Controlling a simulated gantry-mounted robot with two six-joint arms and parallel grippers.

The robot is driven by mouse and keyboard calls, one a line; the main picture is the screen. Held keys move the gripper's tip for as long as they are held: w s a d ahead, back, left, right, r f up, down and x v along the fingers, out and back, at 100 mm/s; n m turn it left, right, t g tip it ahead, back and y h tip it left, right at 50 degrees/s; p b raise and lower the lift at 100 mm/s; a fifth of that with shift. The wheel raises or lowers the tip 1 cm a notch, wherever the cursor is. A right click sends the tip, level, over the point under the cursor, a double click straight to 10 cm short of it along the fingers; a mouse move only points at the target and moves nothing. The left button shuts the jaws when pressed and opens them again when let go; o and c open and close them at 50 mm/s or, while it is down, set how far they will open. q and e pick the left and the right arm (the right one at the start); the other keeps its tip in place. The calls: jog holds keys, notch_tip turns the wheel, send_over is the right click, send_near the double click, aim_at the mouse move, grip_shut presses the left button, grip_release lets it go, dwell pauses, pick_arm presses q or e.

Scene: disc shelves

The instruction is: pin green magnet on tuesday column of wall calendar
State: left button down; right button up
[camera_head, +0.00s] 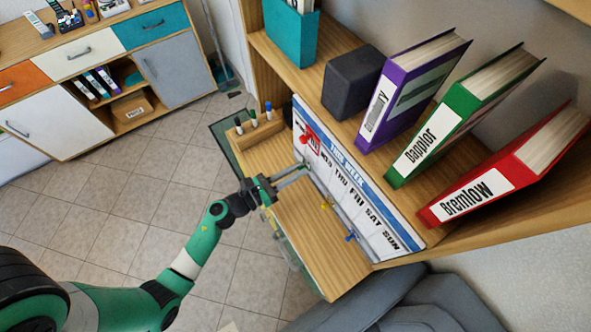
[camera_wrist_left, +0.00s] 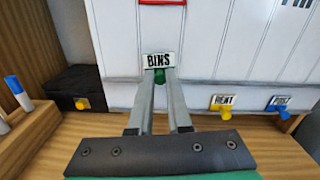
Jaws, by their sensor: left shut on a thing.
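The wall calendar (camera_head: 372,216) is a white board with a blue "THIS WEEK" band and day columns; WED to SUN are readable in the head view. Its lower columns also show in the left wrist view (camera_wrist_left: 225,60). My left gripper (camera_head: 304,169) is shut on the green magnet (camera_wrist_left: 161,75), which carries a "BINS" label (camera_wrist_left: 160,60). The magnet is in front of the calendar's lower left part; I cannot tell whether it touches. A red outline (camera_wrist_left: 162,2) is above it. The Tuesday heading is not readable. My right gripper is not in view.
A yellow magnet (camera_wrist_left: 225,112) labelled "RENT" and a blue magnet (camera_wrist_left: 284,112) are at the calendar's lower edge, right of my fingers. Markers (camera_wrist_left: 18,92) stand at left. Purple, green and red binders (camera_head: 500,170) stand on the shelf behind. The wooden ledge (camera_head: 315,235) below is mostly clear.

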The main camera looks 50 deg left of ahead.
pick_arm(q)
jog(key=shift+w, duration=0.5)
jog(key=c, duration=0.8)
grip_release()
jog(key=shift+s, duration=0.1)
jog(key=s, duration=0.3)
jog(key=s+a, duration=0.1)
jog(key=s, duration=0.7)
jog(key=shift+s+a, duration=0.2)
jog(key=shift+s, duration=0.05)
